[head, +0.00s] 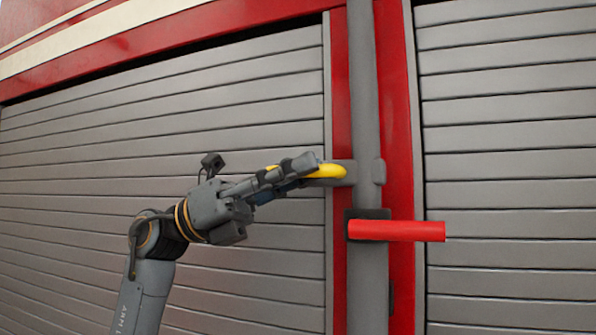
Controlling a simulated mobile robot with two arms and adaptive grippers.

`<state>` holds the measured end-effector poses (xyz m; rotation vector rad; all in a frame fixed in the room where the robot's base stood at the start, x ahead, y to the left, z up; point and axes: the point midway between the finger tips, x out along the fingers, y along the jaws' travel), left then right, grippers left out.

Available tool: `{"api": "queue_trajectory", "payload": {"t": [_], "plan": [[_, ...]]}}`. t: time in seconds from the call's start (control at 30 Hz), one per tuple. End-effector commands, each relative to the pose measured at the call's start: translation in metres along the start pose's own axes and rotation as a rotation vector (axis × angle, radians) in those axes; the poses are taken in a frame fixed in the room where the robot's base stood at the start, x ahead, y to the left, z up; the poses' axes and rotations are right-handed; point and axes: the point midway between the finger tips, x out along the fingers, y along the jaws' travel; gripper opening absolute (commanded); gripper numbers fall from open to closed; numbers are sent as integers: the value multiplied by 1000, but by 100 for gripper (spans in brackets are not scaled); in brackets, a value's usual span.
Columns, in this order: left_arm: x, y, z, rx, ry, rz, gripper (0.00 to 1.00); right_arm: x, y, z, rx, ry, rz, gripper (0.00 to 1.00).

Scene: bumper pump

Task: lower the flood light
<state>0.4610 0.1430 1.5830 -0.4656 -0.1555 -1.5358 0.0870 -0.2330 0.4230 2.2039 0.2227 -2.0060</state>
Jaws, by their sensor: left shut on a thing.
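A grey vertical pole (367,110) runs up the red strip of the vehicle's side, right of the picture's middle. The flood light itself is not recognisable in the head view. A yellow handle (328,171) sticks out to the left from a grey collar on the pole. My left gripper (300,168) comes in from the left and is shut on the yellow handle, its fingers covering part of it. A red bar (400,231) on a dark block projects to the right from the pole below the collar. My right gripper is out of view.
Grey slatted shutters flank the pole, one on the left (150,130) and one on the right (510,150). Red bodywork (130,60) runs along the top left.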

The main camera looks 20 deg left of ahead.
Motion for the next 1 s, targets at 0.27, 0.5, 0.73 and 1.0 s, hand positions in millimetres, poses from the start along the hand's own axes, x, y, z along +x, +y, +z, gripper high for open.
{"api": "queue_trajectory", "payload": {"t": [0.27,0.5,0.73,1.0], "plan": [[1,2,-8,-6,20,0,23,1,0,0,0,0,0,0],[1,1,-5,-4,14,0,24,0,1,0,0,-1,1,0],[-15,2,-4,-4,11,4,24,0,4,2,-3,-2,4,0],[-71,3,-4,-6,11,5,24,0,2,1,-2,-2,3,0]]}}
